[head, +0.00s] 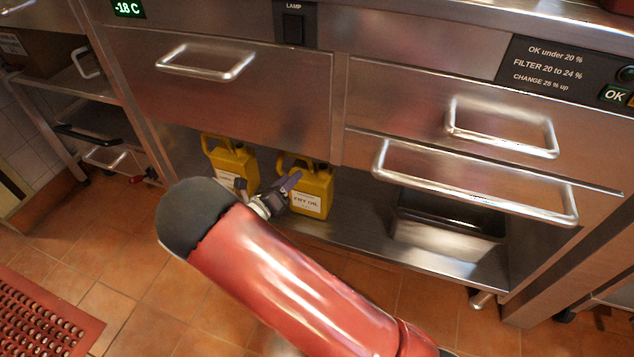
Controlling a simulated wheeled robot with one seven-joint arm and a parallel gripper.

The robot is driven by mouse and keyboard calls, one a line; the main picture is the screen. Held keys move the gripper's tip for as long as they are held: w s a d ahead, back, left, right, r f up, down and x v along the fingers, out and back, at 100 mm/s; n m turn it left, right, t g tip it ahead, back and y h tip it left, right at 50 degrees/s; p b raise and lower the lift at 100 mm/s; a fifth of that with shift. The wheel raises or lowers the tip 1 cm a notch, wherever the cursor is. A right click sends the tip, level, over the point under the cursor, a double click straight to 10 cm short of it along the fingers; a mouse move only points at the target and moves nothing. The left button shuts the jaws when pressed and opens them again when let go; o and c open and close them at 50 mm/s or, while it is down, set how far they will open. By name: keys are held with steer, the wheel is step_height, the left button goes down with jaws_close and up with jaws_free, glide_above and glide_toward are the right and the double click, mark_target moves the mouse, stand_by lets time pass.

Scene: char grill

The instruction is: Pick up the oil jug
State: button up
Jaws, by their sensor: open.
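Two yellow oil jugs stand upright on the low shelf under the steel drawers. The left oil jug (223,161) has a handle on top and a white label, partly hidden by my gripper. The right oil jug (319,180) has a top handle and a white label that seems to read "FRY OIL". My gripper (268,181) is open, its dark fingers spread in front of the two jugs. One finger overlaps the left side of the right jug; I cannot tell whether it touches. Nothing shows between the fingers.
The closed drawers with bar handles (206,62) overhang the shelf. A steel pan (445,240) sits on the shelf at right. A red perforated mat (40,318) lies on the tiled floor at lower left. Bare shelf shows between the right jug and the pan.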

mark_target(306, 161)
steer(key=x, duration=0.7)
steer(key=shift+w, duration=0.15)
steer(key=shift+c, duration=0.4)
jaws_close()
steer(key=shift+a, duration=0.1)
stand_by(0.7)
